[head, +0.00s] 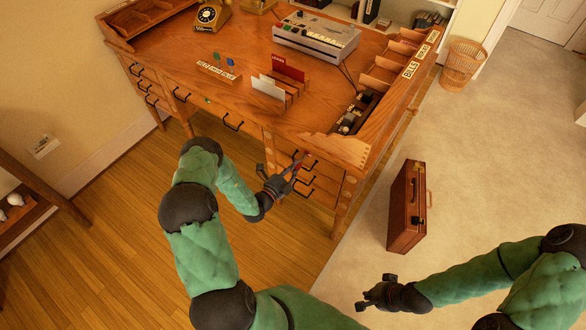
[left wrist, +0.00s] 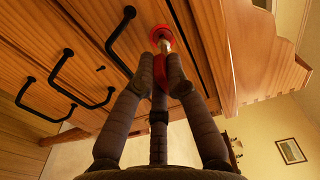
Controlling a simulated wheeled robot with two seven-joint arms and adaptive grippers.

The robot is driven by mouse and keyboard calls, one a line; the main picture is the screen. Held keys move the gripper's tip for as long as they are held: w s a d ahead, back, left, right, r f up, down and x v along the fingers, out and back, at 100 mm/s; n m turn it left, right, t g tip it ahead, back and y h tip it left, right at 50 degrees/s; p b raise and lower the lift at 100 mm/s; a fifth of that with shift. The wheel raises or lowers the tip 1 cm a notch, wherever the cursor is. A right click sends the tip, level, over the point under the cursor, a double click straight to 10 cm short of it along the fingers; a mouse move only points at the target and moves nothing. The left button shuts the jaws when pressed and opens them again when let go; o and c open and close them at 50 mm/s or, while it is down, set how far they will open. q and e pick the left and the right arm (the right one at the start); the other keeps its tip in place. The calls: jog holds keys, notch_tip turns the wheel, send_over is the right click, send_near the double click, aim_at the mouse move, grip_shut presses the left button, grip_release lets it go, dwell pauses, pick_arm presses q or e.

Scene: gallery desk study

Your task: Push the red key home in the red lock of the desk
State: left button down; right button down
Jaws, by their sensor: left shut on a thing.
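The red key (head: 297,165) is held by my left gripper (head: 289,174) at the front of the wooden desk (head: 340,150). In the left wrist view my left gripper's fingers (left wrist: 160,66) are closed around the key's red head (left wrist: 180,88). Its brass shaft (left wrist: 165,46) points at the red lock (left wrist: 160,33) on the desk front, and its tip meets the lock; I cannot tell how deep it is. My right gripper (head: 375,292) is open and empty above the floor.
Black drawer handles (left wrist: 120,30) stand out beside the lock. On the desk are a key rack (head: 218,70) with green and blue keys, a letter holder (head: 275,88) and a grey machine (head: 315,38). A brown briefcase (head: 405,212) stands on the carpet between desk and right arm.

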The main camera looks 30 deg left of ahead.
pick_arm(q)
jog(key=shift+w, duration=0.6)
dwell(0.3)
jog(key=c, duration=1.2)
grip_release()
jog(key=o, duration=0.5)
jog(key=shift+s, duration=0.15)
